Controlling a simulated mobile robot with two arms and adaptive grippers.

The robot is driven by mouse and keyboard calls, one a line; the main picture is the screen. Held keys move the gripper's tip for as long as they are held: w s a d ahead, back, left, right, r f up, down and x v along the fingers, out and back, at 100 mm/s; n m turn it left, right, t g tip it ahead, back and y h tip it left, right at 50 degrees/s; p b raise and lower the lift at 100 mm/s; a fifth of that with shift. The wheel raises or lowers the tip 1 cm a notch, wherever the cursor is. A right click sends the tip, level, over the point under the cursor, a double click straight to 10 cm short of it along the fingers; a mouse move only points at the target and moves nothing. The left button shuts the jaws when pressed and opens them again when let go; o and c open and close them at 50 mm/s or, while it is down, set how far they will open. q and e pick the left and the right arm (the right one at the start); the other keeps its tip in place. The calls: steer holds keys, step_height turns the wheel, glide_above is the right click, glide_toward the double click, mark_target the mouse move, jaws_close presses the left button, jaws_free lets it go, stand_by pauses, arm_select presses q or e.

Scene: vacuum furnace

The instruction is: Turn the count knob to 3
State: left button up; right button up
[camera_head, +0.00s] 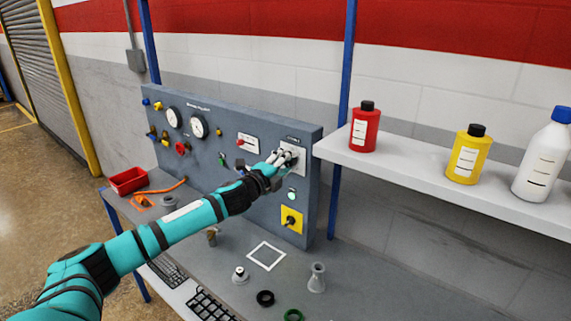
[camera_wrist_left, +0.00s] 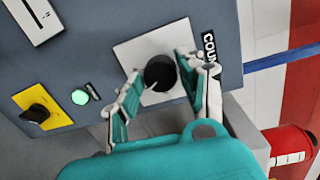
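The count knob (camera_wrist_left: 160,73) is a round black knob with a pale pointer line, on a white plate (camera_wrist_left: 125,52) marked "COUN…" in the left wrist view. In the head view its plate (camera_head: 299,155) is at the panel's upper right, and my fingers hide the knob. My left gripper (camera_head: 284,157) is at this plate. In the left wrist view its two fingers (camera_wrist_left: 161,78) stand on either side of the knob. The left finger shows a small gap; whether the right finger touches is unclear. My right gripper is not in view.
The grey panel (camera_head: 225,125) also holds gauges, a green lit button (camera_head: 292,195) and a yellow-plated switch (camera_head: 291,220) below the count plate. A shelf (camera_head: 420,170) with bottles juts out at right.

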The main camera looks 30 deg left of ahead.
arm_select(q)
steer(key=shift+o, duration=1.3)
steer(key=s, duration=1.2)
steer(key=shift+r, duration=0.35)
